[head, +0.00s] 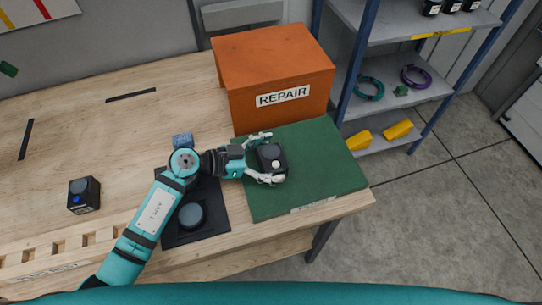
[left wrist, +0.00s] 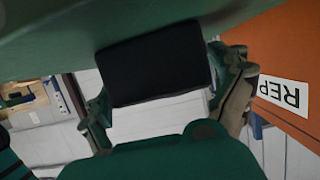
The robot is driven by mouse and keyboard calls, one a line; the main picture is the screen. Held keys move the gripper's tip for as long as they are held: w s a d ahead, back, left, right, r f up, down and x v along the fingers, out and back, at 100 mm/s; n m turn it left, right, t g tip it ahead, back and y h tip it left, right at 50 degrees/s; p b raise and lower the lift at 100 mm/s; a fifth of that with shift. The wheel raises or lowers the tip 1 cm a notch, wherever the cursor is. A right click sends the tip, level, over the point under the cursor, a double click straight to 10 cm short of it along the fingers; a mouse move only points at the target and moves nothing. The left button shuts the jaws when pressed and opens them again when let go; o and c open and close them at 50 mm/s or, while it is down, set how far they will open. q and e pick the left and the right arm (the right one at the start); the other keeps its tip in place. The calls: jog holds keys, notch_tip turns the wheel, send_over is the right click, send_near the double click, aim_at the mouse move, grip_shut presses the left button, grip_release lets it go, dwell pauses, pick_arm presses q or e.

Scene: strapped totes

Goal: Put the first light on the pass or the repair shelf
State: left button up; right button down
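A black box-shaped light (head: 271,158) with a round dark top and a small white button sits at the green mat (head: 330,165). My left gripper (head: 267,158) reaches it from the left, its fingers on either side and spread wider than the light. In the left wrist view the light's plain black face (left wrist: 155,65) shows between the open fingers (left wrist: 168,95), close to both. The orange box (head: 275,62) labelled REPAIR stands behind the mat. A second black light (head: 83,195) with a blue button stands at the left of the table. My right gripper is out of view.
A dark pad with a round dark piece (head: 190,215) lies beneath my left arm. A small blue object (head: 182,140) is by the arm. A slotted wooden rail (head: 60,248) runs along the front left. A shelf rack (head: 395,100) with rings and yellow pieces stands right.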

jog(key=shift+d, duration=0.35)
pick_arm(q)
jog(key=shift+a+r, duration=0.1)
jog(key=shift+r, duration=0.1)
jog(key=b+v, duration=0.1)
jog(key=v, duration=1)
jog(key=shift+a+r+b, duration=0.2)
jog(key=shift+a+b, duration=0.1)
jog(key=shift+b, duration=0.1)
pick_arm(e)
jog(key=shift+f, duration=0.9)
pick_arm(q)
jog(key=shift+s, duration=0.15)
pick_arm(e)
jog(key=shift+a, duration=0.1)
